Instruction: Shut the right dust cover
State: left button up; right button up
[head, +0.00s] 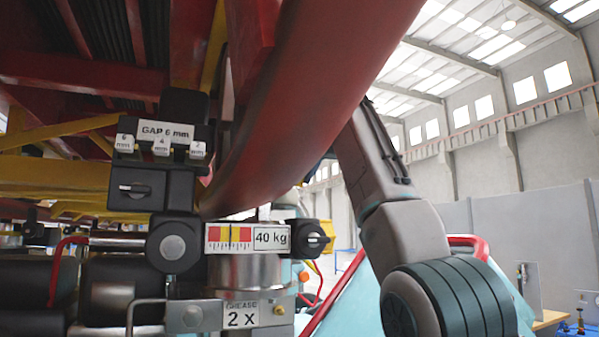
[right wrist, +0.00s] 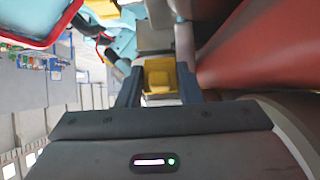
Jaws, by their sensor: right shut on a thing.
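My right gripper (right wrist: 158,88) shows in the right wrist view, its two dark fingers shut on a yellow block (right wrist: 159,76). I cannot tell for sure whether this block is the right dust cover. In the head view my right arm rises at the right, and its gripper end is hidden behind the thick red tube (head: 310,90). A yellow part (head: 325,236) shows below the tube, right of the black knob beside the 40 kg label. My left gripper is not in view.
The red tube also runs close along the right of the right wrist view (right wrist: 250,55). In the head view a black unit with a GAP 6 mm label (head: 165,131) and a gauge labelled 40 kg (head: 270,238) stand at the left. Hall space is open at the right.

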jog(key=shift+r, duration=0.15)
jog(key=o, duration=0.7)
jog(key=shift+c, duration=0.2)
jog(key=shift+s+d+r, duration=0.15)
jog(key=shift+s+r, duration=0.05)
jog(key=shift+s, duration=0.2)
jog(key=b+v, duration=0.2)
jog(key=v, duration=0.8)
jog(key=shift+w, duration=0.15)
